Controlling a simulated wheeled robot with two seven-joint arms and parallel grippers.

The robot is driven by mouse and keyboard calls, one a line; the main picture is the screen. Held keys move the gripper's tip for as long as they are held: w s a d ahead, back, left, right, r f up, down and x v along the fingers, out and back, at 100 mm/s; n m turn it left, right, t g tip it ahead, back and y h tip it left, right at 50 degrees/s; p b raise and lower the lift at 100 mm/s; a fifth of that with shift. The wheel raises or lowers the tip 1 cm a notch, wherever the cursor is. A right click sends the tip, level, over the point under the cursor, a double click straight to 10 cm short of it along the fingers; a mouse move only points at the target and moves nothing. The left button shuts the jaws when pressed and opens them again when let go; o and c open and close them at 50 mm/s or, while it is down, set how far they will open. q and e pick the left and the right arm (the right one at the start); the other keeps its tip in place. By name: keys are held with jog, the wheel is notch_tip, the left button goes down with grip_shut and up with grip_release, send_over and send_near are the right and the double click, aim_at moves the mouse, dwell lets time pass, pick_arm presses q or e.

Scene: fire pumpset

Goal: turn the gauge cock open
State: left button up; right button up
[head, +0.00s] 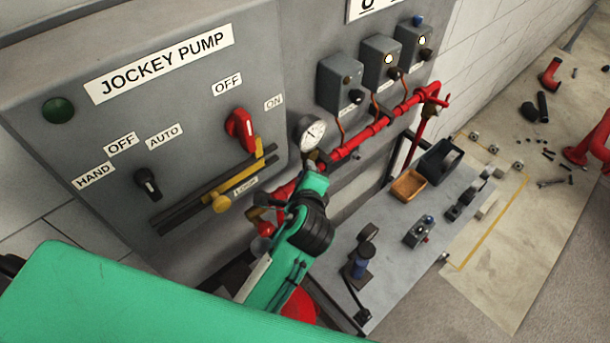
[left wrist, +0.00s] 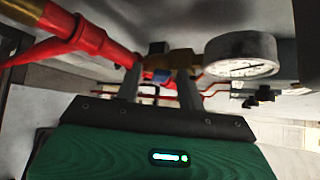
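The round white pressure gauge (head: 312,134) is mounted on the red pipe by the panel's right edge. It also shows at the right of the left wrist view (left wrist: 242,55). Beside it there is a brass fitting (left wrist: 183,62) with a small blue part (left wrist: 160,76), apparently the cock and its handle. My left gripper (left wrist: 158,78) has its two grey fingers apart, with the blue part showing between or just beyond them. Contact cannot be told. In the head view my green left arm covers the cock and hides the fingertips. My right gripper is not in view.
The red pipe (head: 375,128) runs right under several grey switch boxes (head: 340,82). The jockey pump panel with a red switch (head: 241,129) and yellow lever (head: 222,204) is left. A grey bench (head: 390,255) below holds an orange tray (head: 408,186) and small parts.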

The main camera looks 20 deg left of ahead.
pick_arm(q)
jog(key=v, duration=1.4)
jog(key=shift+w, duration=0.1)
